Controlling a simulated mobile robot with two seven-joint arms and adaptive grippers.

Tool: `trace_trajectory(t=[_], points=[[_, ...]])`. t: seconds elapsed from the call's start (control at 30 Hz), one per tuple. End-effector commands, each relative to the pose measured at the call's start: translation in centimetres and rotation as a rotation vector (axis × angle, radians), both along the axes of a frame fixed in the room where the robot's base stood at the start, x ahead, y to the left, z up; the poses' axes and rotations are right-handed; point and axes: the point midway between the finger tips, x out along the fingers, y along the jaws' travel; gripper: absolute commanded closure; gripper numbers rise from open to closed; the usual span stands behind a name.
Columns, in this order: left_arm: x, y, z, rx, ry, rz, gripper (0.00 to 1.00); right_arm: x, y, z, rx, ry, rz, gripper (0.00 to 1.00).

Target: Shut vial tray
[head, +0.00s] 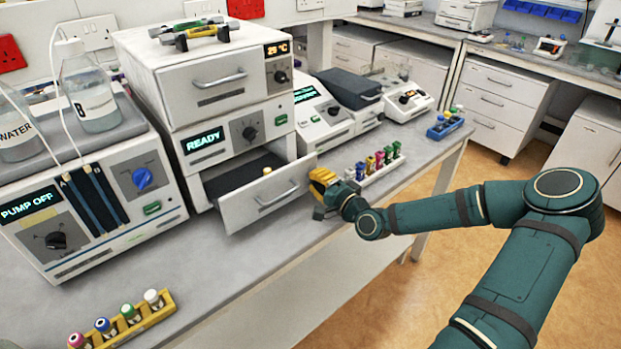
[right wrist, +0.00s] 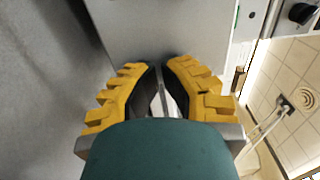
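The vial tray (head: 240,208) is a pale drawer with a bar handle, low in the instrument marked READY. My right gripper (head: 318,186), with yellow fingers, is at the right end of the drawer front. In the right wrist view its fingertips (right wrist: 161,66) are close together, with no object clearly held between them. A flat pale surface (right wrist: 160,30), which looks like the drawer front, lies just beyond them. Whether they touch it cannot be told. My left gripper is not in view.
A rack of coloured vials (head: 380,170) stands on the bench just beyond my right gripper. Another yellow rack (head: 130,322) is at the front left. The pump unit (head: 90,195) stands left of the drawer. Bare bench (head: 225,265) lies in front of the drawer.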

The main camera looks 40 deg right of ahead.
Motion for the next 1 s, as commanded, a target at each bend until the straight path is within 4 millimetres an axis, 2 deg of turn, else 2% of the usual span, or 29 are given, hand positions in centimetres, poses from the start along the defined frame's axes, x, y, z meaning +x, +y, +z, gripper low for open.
trace_trajectory(t=[0.43,0.57,0.67,1.0], points=[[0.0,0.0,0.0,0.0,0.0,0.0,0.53,-0.2,-0.1,0.0,0.001,0.0,-0.001,1.0],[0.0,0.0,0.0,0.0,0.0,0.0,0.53,0.5,0.0,0.0,0.001,-0.001,0.0,1.0],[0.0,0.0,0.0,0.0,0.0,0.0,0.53,2.2,0.2,0.1,0.002,-0.003,0.003,1.0],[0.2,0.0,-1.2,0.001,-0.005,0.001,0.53,9.8,0.7,-0.2,0.001,-0.003,0.0,1.0]])
